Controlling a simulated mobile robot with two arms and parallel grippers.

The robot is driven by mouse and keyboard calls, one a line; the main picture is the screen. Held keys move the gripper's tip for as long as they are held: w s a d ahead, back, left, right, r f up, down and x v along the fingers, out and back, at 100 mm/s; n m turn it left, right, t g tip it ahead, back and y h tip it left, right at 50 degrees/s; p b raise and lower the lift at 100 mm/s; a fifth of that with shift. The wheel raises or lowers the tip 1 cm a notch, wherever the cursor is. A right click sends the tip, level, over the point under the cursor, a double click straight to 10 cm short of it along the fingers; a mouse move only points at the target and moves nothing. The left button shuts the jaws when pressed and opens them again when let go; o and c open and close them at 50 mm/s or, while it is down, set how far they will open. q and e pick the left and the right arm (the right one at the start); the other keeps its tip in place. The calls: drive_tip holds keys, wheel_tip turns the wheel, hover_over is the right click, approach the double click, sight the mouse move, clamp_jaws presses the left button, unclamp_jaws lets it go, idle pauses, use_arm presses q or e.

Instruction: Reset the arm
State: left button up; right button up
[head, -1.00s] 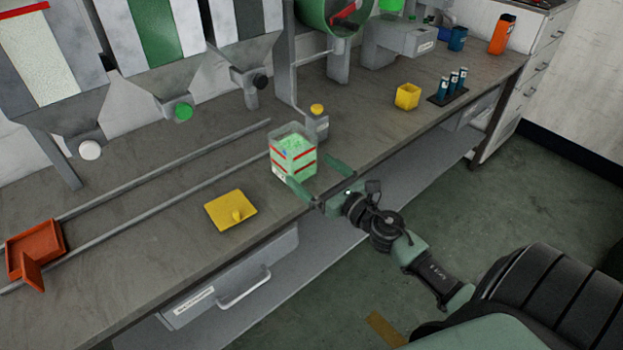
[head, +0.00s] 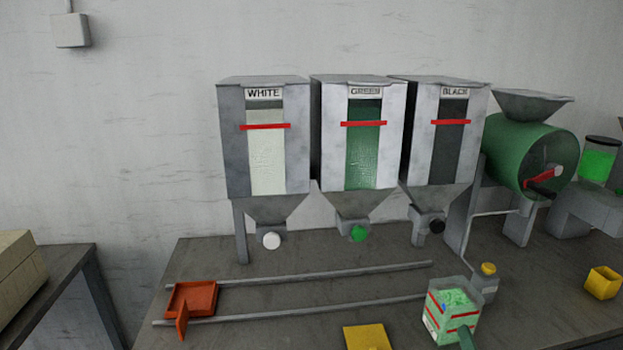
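A green fingertip of my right gripper (head: 466,338) shows at the bottom edge, in front of the clear container. The rest of that gripper is out of frame, so its opening cannot be judged. The clear square container (head: 438,319) has red bands and holds green granules. It stands on the bench, and I cannot tell whether the fingertip touches it. My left gripper is not in view.
White (head: 265,150), green (head: 364,145) and black (head: 450,140) hoppers stand above two rails. An orange tray (head: 203,297) sits at the rails' left end. A yellow lid (head: 366,337), a yellow cup (head: 603,282) and a green drum machine (head: 530,155) are also on the bench.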

drive_tip(key=s+a+f+m+g+y, duration=0.1)
drive_tip(key=s+a+f+m+g, duration=0.4)
drive_tip(key=s+m, duration=0.35)
drive_tip(key=s+a+f+m+g+y, duration=0.1)
drive_tip(key=s+a+f+m+g, duration=0.25)
drive_tip(key=s+a+m, duration=0.4)
drive_tip(key=s+a+f+m+g+y, duration=0.1)
drive_tip(key=s+a+f+m+g, duration=0.4)
drive_tip(key=s+m, duration=0.4)
wheel_tip(320, 180, down, 25)
drive_tip(key=s+n+g+p, duration=0.1)
drive_tip(key=s+g, duration=0.1)
drive_tip(key=s+d+f, duration=0.2)
drive_tip(key=s+f, duration=0.5)
drive_tip(key=s, duration=0.1)
drive_tip(key=s+d+f+g, duration=0.1)
drive_tip(key=s+f, duration=0.7)
drive_tip(key=s, duration=0.1)
drive_tip(key=shift+d+p, duration=0.35)
drive_tip(key=shift+d, duration=0.05)
